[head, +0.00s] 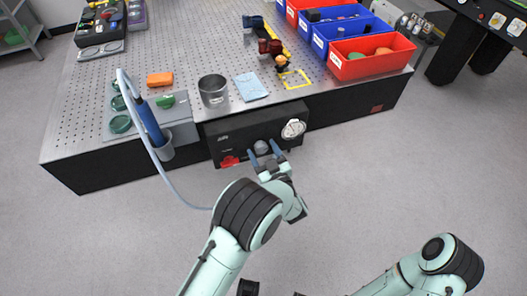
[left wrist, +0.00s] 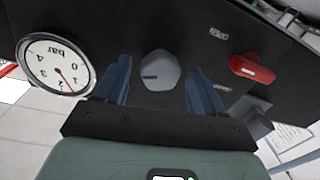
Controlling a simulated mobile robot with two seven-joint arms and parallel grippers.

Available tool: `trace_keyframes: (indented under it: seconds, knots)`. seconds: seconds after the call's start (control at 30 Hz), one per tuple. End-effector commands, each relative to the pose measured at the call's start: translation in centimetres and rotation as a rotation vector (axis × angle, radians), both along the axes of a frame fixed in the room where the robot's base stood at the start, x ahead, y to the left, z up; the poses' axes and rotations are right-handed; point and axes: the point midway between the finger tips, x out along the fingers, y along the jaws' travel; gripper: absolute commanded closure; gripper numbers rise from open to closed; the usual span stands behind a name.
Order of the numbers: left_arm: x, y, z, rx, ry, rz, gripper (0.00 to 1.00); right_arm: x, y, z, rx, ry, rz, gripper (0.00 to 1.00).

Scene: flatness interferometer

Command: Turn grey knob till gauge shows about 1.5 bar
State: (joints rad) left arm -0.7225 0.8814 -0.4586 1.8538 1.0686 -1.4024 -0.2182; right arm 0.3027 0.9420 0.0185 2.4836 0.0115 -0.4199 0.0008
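The grey knob (head: 261,147) is on the front of a black panel (head: 232,137) under the table edge. It also shows in the left wrist view (left wrist: 161,71), with a dark pointer line on its face. My left gripper (head: 263,151) is open, with one blue finger on each side of the knob; gaps show between fingers and knob in the left wrist view (left wrist: 159,67). The round white gauge (head: 293,129) is beside the knob. In the left wrist view the gauge (left wrist: 56,64) is upside down, its red needle between 1 and 2. My right gripper is out of view.
A red lever (left wrist: 252,68) is on the same panel, on the knob's other side from the gauge. Above on the perforated table (head: 190,50) stand a metal cup (head: 213,91) and a blue wand in a holder (head: 153,125), its hose hanging down. The floor in front is clear.

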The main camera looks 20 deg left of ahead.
Motion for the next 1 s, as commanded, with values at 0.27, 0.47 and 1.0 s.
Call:
trace_keyframes:
  seconds: [0.27,0.47,1.0]
  knots:
    - [-1.1,-1.0,0.0,-0.002,0.001,-0.002,0.31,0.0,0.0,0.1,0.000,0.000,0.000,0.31]
    - [-4.4,-3.6,0.0,-0.001,0.002,-0.005,0.31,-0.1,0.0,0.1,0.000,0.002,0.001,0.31]
    - [-10.6,-8.1,0.0,0.000,0.000,0.000,0.31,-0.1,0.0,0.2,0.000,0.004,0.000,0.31]
